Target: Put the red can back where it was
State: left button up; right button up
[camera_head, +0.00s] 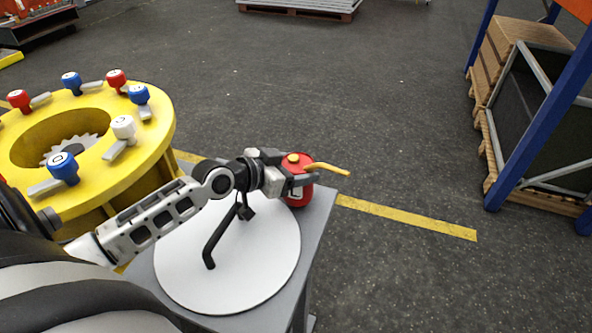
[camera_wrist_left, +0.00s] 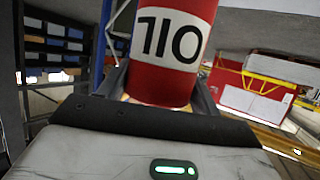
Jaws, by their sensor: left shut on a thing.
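The red can (camera_head: 300,190) is an oil can with a yellow cap and a yellow spout that points right. It is at the far right corner of the grey table (camera_head: 316,222), beside the white round disc. My left gripper (camera_head: 291,180) is shut on it from the left. In the left wrist view the can (camera_wrist_left: 176,50) shows its white "OIL" label between the two fingers of my left gripper (camera_wrist_left: 160,88). The can's base is partly hidden, so I cannot tell whether it touches the table. My right gripper is not in view.
A white round disc (camera_head: 225,265) with a black bent handle lies on the table under my left arm. A yellow ring (camera_head: 150,165) with several red, blue and white knobs stands at the left. A blue rack (camera_head: 530,130) with pallets stands at the right. The floor between is clear.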

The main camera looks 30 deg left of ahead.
pick_arm(q)
jog(key=shift+f, duration=0.5)
jog(key=shift+f+b, duration=0.45)
jog(key=shift+f, duration=0.05)
jog(key=o, duration=1.3)
jog(key=shift+r, duration=0.1)
